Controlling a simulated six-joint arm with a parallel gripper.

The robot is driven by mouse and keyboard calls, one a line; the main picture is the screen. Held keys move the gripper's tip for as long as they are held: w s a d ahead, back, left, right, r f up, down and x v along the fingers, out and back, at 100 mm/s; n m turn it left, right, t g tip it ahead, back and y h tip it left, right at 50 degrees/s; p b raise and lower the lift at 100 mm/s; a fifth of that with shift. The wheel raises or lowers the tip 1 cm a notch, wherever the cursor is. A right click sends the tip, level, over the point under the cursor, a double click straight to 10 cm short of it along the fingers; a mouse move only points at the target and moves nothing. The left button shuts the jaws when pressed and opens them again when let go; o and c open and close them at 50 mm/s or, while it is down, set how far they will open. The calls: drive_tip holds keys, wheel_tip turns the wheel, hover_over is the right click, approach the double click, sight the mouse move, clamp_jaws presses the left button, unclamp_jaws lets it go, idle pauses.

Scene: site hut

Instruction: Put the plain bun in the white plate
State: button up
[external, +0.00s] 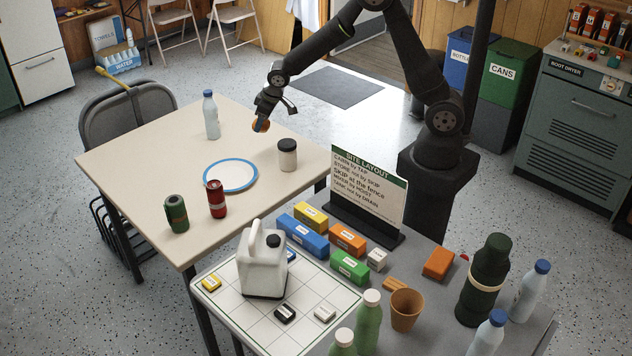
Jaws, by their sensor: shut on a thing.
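My gripper (264,113) points down at the back right of the cream table in the external view. It is shut on a small orange-brown thing (261,126), which shows below the fingers. It is too small and partly covered to tell surely whether it is the plain bun; I see no other clear bun. The white plate (231,176) with a blue rim lies flat on the table and looks empty. My gripper is behind the plate and a little to its right, apart from it.
On the cream table (135,150), a pale bottle (211,115) stands left of my gripper. A dark-lidded jar (287,155) is right of the plate; a red can (216,198) and green can (176,213) are in front. A sign (366,190) and crowded grey table are at front right.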

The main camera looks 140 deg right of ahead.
drive_tip(key=shift+s+d+r+n+t+y, duration=0.1)
drive_tip(key=shift+d+r+n+t+y, duration=0.15)
drive_tip(key=shift+r+n+t, duration=0.4)
drive_tip(key=shift+s+d+r+n+t+y, duration=0.1)
drive_tip(key=shift+d+r+n+t+y, duration=0.2)
drive_tip(key=shift+n, duration=0.55)
hover_over(237, 170)
drive_tip(key=s+a, duration=0.1)
drive_tip(key=a, duration=0.1)
wheel_tip(237, 170, down, 7)
drive_tip(key=shift+s+d+f, duration=0.15)
drive_tip(key=shift+f, duration=1.9)
drive_tip(key=shift+f, duration=0.35)
drive_tip(key=shift+f, duration=0.25)
drive_tip(key=o, duration=1.1)
drive_tip(key=shift+c, duration=0.2)
